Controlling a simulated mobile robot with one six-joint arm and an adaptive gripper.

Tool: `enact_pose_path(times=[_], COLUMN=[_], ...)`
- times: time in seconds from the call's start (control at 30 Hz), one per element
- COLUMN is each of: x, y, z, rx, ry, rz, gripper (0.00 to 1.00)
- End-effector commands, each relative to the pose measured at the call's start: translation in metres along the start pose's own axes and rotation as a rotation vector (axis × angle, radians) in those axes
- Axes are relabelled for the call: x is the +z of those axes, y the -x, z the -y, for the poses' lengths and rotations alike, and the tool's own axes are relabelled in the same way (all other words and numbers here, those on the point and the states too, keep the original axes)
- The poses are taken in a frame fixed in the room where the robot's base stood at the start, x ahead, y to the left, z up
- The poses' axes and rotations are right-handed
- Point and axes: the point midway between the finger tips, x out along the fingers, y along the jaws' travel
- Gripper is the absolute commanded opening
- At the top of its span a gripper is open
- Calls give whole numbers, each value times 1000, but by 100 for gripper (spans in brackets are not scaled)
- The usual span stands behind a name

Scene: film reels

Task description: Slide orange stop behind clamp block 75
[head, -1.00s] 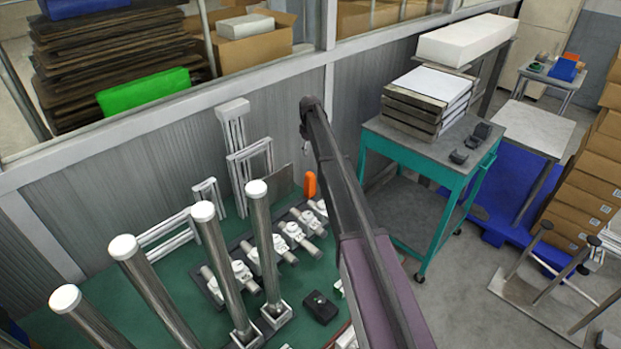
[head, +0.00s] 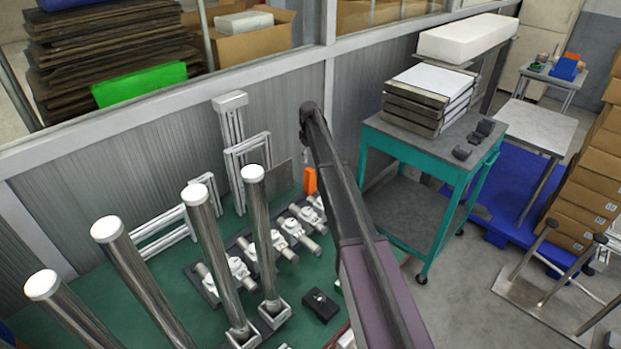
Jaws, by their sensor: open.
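The orange stop (head: 310,180) stands upright at the back of the green bench, beside a grey plate (head: 279,178) and just left of my dark arm. Several white clamp blocks (head: 240,268) sit on metal rods in a row on a dark base in front of it. I cannot read any number on them, so I cannot tell which is block 75. My arm crosses the middle of the view from the bottom up to a dark joint. My gripper is not visible; the arm may hide it.
Tall steel posts with white caps (head: 252,174) stand at the bench's front left. White frames (head: 247,160) stand along the back wall. A black block (head: 321,306) lies on the green bench top (head: 110,285). A teal cart (head: 440,165) stands to the right.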

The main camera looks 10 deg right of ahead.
Motion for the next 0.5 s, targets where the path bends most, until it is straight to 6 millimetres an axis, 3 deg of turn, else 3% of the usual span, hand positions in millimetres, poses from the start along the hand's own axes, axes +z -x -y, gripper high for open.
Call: enact_pose_path(times=[0.5], x=[0], y=[-43], z=[1], rx=[0], ry=[1], rz=[0], gripper=[60])
